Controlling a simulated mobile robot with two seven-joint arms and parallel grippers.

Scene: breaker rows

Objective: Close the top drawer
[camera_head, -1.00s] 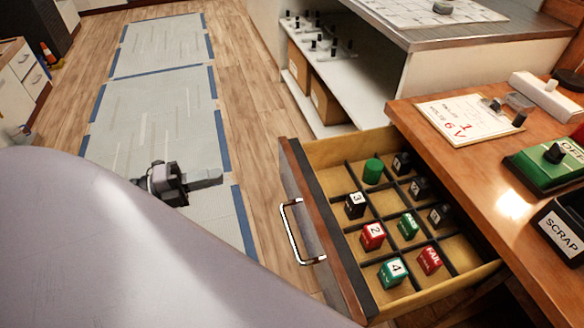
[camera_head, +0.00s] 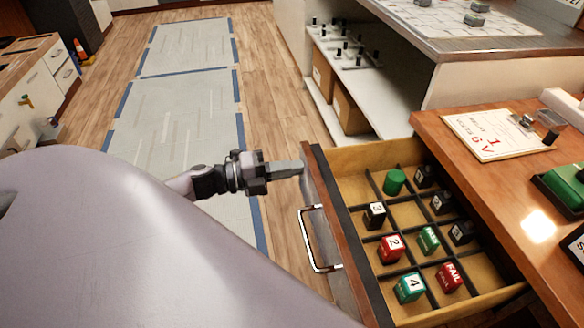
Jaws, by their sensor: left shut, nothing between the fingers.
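The top drawer (camera_head: 376,262) stands pulled out from the wooden desk (camera_head: 440,128). Its front faces left and carries a metal handle (camera_head: 306,240). Inside, a dark divider grid holds several black, red and green blocks and a green cylinder (camera_head: 394,181). My left gripper (camera_head: 300,168) is shut and empty. Its tip is at the far end of the drawer front, beyond the handle; I cannot tell whether it touches the front. My right gripper is not in view.
A white card with red writing (camera_head: 490,133) and a green device (camera_head: 562,190) lie on the desk. Behind is a white shelf unit (camera_head: 385,100) with cardboard boxes. Open floor with a pale taped mat (camera_head: 185,115) lies left of the drawer.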

